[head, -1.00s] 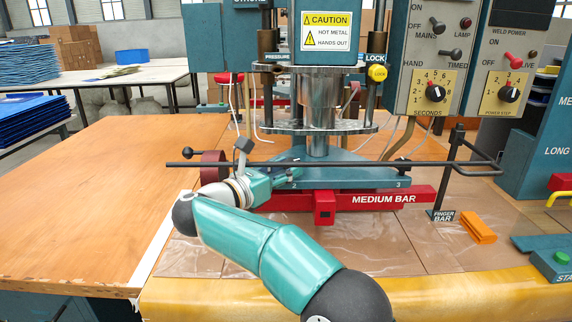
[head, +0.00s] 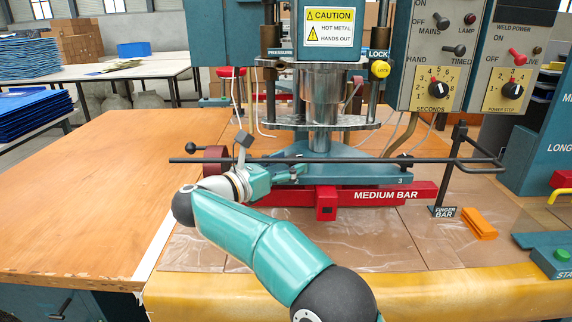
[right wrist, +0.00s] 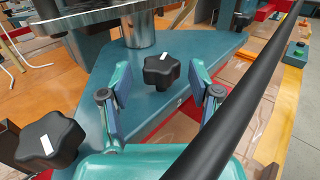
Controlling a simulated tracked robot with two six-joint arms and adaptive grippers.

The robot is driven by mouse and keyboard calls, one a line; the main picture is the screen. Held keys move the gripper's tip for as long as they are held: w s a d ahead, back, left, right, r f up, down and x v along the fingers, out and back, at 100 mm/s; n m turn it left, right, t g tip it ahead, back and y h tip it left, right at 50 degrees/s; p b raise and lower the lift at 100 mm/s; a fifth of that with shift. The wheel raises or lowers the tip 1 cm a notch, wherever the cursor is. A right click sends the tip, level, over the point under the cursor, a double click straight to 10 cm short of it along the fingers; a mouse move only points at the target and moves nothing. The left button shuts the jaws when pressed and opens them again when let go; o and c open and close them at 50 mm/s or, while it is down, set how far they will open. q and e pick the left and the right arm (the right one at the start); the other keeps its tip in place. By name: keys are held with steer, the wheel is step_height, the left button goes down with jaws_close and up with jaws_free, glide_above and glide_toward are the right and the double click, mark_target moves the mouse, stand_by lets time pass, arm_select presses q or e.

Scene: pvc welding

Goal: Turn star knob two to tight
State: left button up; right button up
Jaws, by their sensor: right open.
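In the right wrist view, a black star knob (right wrist: 161,71) with a white mark on top stands on the teal plate (right wrist: 215,50). My right gripper (right wrist: 159,78) is open, with one finger to each side of this knob and small gaps between. A second black star knob (right wrist: 50,141) with a white mark is at the lower left, outside the fingers. No number shows beside either knob. In the head view, my right gripper (head: 288,172) is low over the left part of the teal plate (head: 365,173). My left gripper is not in view.
A long dark bar (head: 340,161) runs across in front of the press, close above my right gripper. The red medium bar (head: 350,196) lies below the plate. An orange block (head: 479,223) and the finger bar stand (head: 443,195) are at the right. The wooden table (head: 90,190) at left is clear.

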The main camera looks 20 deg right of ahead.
steer(key=shift+a, duration=0.1)
steer(key=v, duration=0.7)
steer(key=shift+a, duration=0.15)
steer(key=shift+s+f, duration=0.1)
steer(key=shift+f, duration=0.05)
